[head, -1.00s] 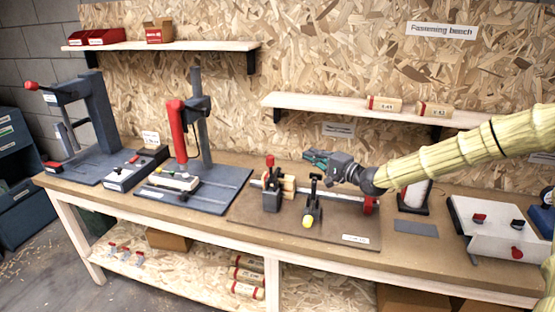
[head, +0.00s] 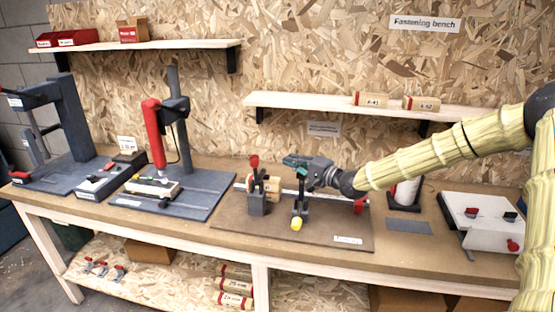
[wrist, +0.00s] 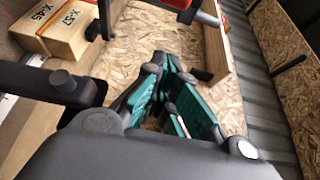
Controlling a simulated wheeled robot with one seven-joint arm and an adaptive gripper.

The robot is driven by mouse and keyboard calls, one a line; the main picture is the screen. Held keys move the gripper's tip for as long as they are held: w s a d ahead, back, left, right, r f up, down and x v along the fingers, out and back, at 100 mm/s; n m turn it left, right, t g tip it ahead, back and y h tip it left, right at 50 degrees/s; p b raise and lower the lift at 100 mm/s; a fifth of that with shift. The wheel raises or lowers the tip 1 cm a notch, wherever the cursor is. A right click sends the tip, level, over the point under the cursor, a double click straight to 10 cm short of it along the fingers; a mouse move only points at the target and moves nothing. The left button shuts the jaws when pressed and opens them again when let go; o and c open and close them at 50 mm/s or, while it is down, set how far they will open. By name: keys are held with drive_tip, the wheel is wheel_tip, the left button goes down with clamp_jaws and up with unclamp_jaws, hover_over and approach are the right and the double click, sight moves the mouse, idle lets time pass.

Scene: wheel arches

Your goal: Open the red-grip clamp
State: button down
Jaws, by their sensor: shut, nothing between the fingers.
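The red-grip clamp (head: 258,204) stands on the brown board in the middle of the bench, its red grip (head: 254,161) pointing up. It sits against a pale wooden block (head: 273,186). A second clamp with a yellow grip (head: 297,223) stands just to its right, grip low at the front. My gripper (head: 287,161) is shut and empty, above the yellow-grip clamp and a little right of the red grip, apart from it. In the wrist view, the green-padded fingers (wrist: 178,98) are together; a labelled wooden block (wrist: 55,28) lies at upper left.
A rail with a red end block (head: 360,205) runs behind the clamps. A shelf (head: 330,104) with two labelled wooden pieces is above my arm. A white box (head: 485,222) is at right.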

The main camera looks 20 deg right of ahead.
drive_tip(key=p+x, duration=0.3)
drive_tip(key=x, duration=0.7)
drive_tip(key=s+a+p, duration=0.2)
drive_tip(key=s, duration=0.1)
drive_tip(key=shift+s+a, duration=0.1)
drive_tip(key=shift+a, duration=0.2)
drive_tip(key=shift+a, duration=0.1)
